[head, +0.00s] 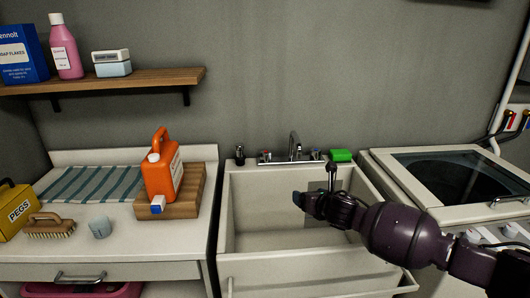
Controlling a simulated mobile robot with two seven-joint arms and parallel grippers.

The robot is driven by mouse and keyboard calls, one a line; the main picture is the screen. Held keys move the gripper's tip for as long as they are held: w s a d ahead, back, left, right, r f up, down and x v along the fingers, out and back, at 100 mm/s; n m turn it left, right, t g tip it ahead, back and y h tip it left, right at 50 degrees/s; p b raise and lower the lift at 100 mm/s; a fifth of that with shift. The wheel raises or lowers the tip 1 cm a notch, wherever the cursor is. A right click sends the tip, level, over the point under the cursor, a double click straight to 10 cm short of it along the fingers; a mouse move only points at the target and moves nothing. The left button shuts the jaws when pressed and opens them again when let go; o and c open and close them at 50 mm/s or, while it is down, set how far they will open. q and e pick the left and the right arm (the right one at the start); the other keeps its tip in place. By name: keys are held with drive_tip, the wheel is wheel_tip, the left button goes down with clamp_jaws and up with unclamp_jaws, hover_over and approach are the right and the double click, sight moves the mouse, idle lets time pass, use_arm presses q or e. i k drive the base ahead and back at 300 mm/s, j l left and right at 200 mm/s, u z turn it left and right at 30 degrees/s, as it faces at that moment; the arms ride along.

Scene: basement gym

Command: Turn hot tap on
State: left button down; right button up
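The chrome tap (295,147) stands at the back rim of the white sink (228,205). A small handle with a red mark, the hot tap (266,155), is at the left of its base. A handle with a blue mark, the cold tap (315,154), is at the right. My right gripper (331,167) is above the sink's right part, in front of the tap and to the right of the hot tap. It appears apart from both handles. Its fingers are thin and seen nearly edge-on, so their opening is unclear. My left gripper is out of view.
A green sponge (341,156) and a dark bottle-like item (239,155) sit on the sink's back rim. An orange jug (158,178) stands on a wooden board (190,208) at left. A washing machine (390,182) is at right. The basin's left side is clear.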

sight(266, 155)
drive_tip(key=i+j, duration=0.15)
drive_tip(key=i, duration=0.3)
drive_tip(key=i+j, duration=0.2)
drive_tip(key=i, duration=0.25)
